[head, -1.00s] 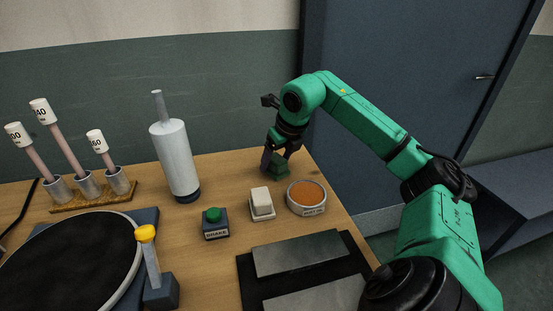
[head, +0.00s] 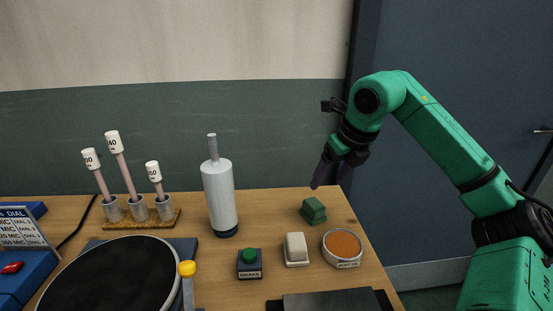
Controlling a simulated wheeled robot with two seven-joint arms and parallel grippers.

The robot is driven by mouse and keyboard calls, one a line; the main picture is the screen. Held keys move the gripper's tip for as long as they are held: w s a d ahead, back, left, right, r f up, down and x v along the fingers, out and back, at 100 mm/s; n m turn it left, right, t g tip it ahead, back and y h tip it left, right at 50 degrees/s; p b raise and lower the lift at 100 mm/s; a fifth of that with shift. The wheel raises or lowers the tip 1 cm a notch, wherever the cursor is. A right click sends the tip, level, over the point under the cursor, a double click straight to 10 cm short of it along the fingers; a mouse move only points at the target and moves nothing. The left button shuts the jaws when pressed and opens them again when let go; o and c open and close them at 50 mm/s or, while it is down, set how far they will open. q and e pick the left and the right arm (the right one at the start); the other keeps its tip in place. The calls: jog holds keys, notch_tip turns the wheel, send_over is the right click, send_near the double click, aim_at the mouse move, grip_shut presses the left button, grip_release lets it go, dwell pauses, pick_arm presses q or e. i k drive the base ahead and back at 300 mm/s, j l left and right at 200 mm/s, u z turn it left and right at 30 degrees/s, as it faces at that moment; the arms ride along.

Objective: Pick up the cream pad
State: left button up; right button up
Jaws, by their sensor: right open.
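The cream pad (head: 296,247) stands on the table in the head view, between the green-buttoned box and the round tin. It sits on a pale base. My right gripper (head: 327,176) is open and empty, above and behind the pad to the right, over the green block (head: 313,210). The green block lies on the table below it, apart from the fingers. My left gripper is out of view.
A round tin with orange-brown filling (head: 343,246) is close right of the pad. A dark box with a green button (head: 249,263) is close left. A white cylinder (head: 220,199) stands behind left. A dark flat plate (head: 332,302) lies in front.

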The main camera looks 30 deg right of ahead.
aim_at(296, 251)
jog(key=k+l, duration=0.2)
jog(key=k, duration=0.3)
jog(key=k+l, duration=0.25)
jog(key=k, duration=0.2)
jog(key=k+l, duration=0.2)
jog(key=k, duration=0.3)
